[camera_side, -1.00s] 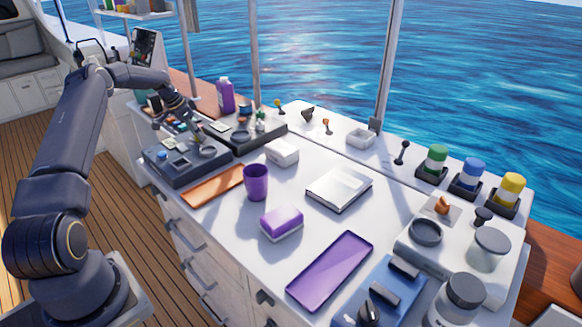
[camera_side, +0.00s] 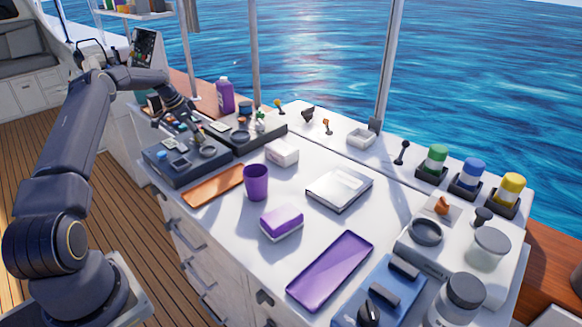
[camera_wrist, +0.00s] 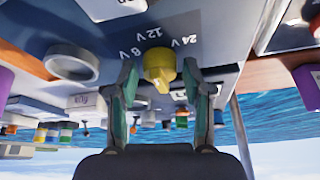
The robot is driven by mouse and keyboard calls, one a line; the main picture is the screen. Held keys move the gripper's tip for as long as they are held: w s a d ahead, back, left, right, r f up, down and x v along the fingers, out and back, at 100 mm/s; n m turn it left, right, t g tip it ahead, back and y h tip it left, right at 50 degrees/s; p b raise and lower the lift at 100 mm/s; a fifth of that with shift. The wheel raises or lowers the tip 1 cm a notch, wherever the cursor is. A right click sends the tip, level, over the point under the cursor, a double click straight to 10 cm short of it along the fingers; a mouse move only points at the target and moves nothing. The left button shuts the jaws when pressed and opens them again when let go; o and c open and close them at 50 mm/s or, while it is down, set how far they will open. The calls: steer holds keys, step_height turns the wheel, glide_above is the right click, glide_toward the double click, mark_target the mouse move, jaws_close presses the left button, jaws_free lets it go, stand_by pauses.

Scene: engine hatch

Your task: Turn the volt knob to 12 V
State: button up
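The yellow volt knob (camera_wrist: 159,66) sits on a dark panel in the wrist view, with labels 8 V, 12 V and 24 V (camera_wrist: 160,38) along its upper side in the picture. A narrow ridge on the knob runs toward the bottom of the picture; I cannot tell which label it marks. My gripper (camera_wrist: 159,74) is open, with one green-sided finger on each side of the knob and visible gaps between. In the side view my gripper (camera_side: 190,121) is over the panels at the counter's far left end, where the knob is too small to make out.
A dark control box (camera_side: 187,163), an orange tray (camera_side: 214,186), a purple cup (camera_side: 256,183) and a purple bottle (camera_side: 225,97) stand near my gripper. A purple-topped block (camera_side: 281,222) and a purple tray (camera_side: 330,270) lie nearer the camera. A window post (camera_side: 253,55) rises behind.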

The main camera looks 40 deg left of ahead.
steer(key=shift+o, duration=0.6)
steer(key=v, duration=1.2)
